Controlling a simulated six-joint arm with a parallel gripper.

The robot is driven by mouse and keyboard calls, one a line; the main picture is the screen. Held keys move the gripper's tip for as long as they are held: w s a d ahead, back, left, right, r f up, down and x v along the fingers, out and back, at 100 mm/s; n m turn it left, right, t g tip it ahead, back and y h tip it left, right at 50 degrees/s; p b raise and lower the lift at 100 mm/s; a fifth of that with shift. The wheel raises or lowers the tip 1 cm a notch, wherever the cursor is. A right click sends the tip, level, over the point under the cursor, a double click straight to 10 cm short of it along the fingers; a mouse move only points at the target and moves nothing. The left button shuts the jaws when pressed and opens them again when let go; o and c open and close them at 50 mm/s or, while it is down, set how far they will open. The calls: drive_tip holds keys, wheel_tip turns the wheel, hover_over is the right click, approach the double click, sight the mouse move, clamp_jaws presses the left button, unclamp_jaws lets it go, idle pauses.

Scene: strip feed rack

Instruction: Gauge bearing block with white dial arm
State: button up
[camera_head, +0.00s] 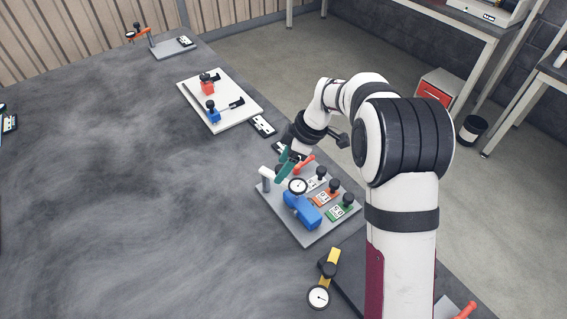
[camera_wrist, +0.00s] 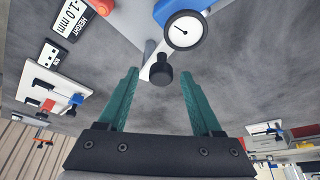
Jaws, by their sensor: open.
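The white dial arm, with its round white dial (camera_head: 297,186) and dark rim, is on the grey fixture plate (camera_head: 262,194) by a pale post (camera_head: 266,180). In the wrist view its dial (camera_wrist: 184,30) is at top centre, and a black knob (camera_wrist: 161,74) on the arm lies between my fingertips. A blue block (camera_head: 302,212), which may be the bearing block, sits on the plate beside the dial. My gripper (camera_head: 286,165) has teal fingers and is open over the plate; in the wrist view the fingers (camera_wrist: 159,72) flank the knob. I cannot tell whether they touch it.
Cards with black knobs, one orange (camera_head: 325,195) and one green (camera_head: 340,211), line the plate's right side. A yellow dial arm (camera_head: 329,262) is nearer. A white board (camera_head: 232,115) stands farther back.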

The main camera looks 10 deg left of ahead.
drive_tip(key=v, duration=1.5)
drive_tip(key=shift+d+r, duration=0.25)
drive_tip(key=shift+r, duration=0.1)
drive_tip(key=s+d+m+h, duration=0.1)
drive_tip(key=s+d+m, duration=0.2)
drive_tip(key=s+m, duration=0.5)
drive_tip(key=s+d+m+h, duration=0.1)
drive_tip(key=s+d+m, duration=0.2)
drive_tip(key=s+m, duration=0.5)
drive_tip(key=s+d+f+m, duration=0.1)
drive_tip(key=s+m, duration=0.3)
drive_tip(key=s, duration=0.4)
drive_tip(key=s+d+f+m, duration=0.1)
drive_tip(key=s+f+m, duration=0.2)
drive_tip(key=s, duration=0.5)
drive_tip(key=shift+d+f+m+h, duration=0.3)
drive_tip(key=shift+d+f+m, duration=0.1)
drive_tip(key=shift+f, duration=0.35)
drive_tip(key=shift+w, duration=0.1)
